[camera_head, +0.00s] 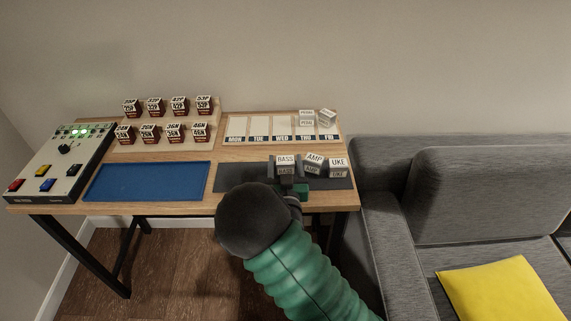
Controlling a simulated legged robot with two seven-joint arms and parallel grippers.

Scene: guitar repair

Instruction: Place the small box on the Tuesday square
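The weekday board (248,141) stands at the back right of the table. Its Tuesday square (260,127) is bare. Small white boxes are at the Thursday and Friday end, one (306,118) with a label too small to read and one (327,117) beside it. On the dark mat (231,178) are a BASS box (286,160), an AMP box (315,160) and a UKE box (338,166). My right gripper (286,180) is at the near side of the BASS box. Whether its fingers close on that box is unclear. My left gripper is out of view.
A blue tray (148,182) lies empty left of the mat. Behind it a stepped rack (208,105) holds several numbered blocks. A control panel (62,160) with coloured buttons and green lights stands at the left. A grey sofa (480,195) adjoins the table's right side.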

